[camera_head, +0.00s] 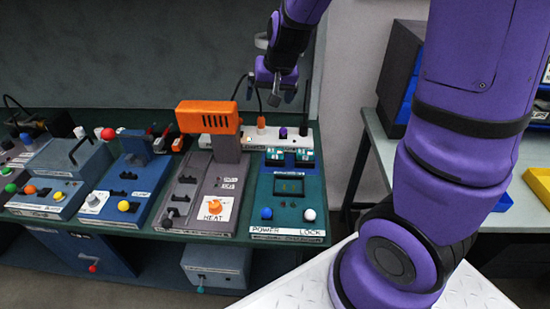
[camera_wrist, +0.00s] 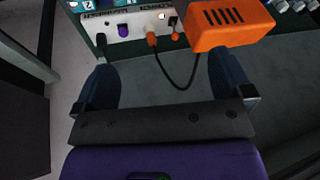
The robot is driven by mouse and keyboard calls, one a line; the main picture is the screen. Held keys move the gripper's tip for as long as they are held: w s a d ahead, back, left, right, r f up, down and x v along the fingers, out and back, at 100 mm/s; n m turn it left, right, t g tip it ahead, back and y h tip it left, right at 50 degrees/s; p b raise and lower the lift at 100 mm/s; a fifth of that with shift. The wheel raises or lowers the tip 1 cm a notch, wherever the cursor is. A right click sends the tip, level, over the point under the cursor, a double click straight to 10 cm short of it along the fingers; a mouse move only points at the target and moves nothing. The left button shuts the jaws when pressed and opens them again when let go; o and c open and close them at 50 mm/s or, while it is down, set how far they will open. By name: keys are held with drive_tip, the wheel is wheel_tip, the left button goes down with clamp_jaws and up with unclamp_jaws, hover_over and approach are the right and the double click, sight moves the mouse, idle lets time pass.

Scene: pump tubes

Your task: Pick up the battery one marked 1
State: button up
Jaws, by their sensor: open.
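Two small teal-and-white blocks stand side by side at the back of the teal panel; they look like batteries, the left block (camera_head: 275,158) and the right block (camera_head: 305,158). Their marks are too small to read, so I cannot tell which is marked 1. In the wrist view, only part of a teal block (camera_wrist: 88,4) shows at the top left edge. My gripper (camera_head: 274,97) hangs above and behind the blocks, over the back of the bench. Its two fingers (camera_wrist: 165,88) are apart with nothing between them.
A white socket strip (camera_head: 245,136) with plugs and a cable runs behind the blocks. An orange heat unit (camera_head: 208,116) rises to their left. The teal panel (camera_head: 288,215) has blue and white knobs in front. A side table (camera_head: 374,125) stands at the right.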

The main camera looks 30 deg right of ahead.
drive_tip(key=w+d+f+m+h, duration=0.15)
drive_tip(key=w+f, duration=0.25)
drive_tip(key=f, duration=0.5)
drive_tip(key=g+h, duration=0.1)
drive_tip(key=h, duration=0.1)
approach(275, 151)
drive_tip(key=shift+m, duration=0.45)
drive_tip(key=x, duration=0.5)
drive_tip(key=shift+d, duration=0.3)
drive_tip(key=shift+a+x, duration=0.2)
drive_tip(key=shift+x, duration=2.4)
drive_tip(key=c, duration=1)
